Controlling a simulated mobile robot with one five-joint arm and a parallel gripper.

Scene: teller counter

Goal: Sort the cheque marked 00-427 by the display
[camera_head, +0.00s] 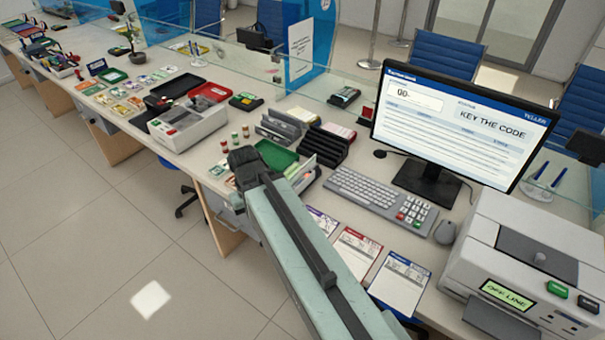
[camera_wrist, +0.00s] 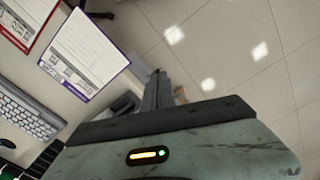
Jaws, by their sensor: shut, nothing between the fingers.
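The display (camera_head: 462,118) stands upright on the counter. It shows "00-" in a box and "KEY THE CODE". The keyboard (camera_head: 378,198), with coloured keys at its right end, lies in front of it. Three printed sheets, purple-edged (camera_head: 320,221), red-edged (camera_head: 356,252) and blue-edged (camera_head: 400,284), lie in front of the keyboard. Their numbers are too small to read, so I cannot tell whether one is cheque 00-427. In the wrist view, my gripper (camera_wrist: 157,76) is shut and empty, apart from the purple-edged sheet (camera_wrist: 85,54). I cannot make out its fingers in the head view.
A machine reading "OFF LINE" (camera_head: 510,292), with green and dark buttons, stands at the right. A mouse (camera_head: 446,232) lies beside the keyboard. A green tray (camera_head: 277,155) and black file racks (camera_head: 325,146) stand left of the keyboard. Open floor (camera_head: 110,250) lies before the counter.

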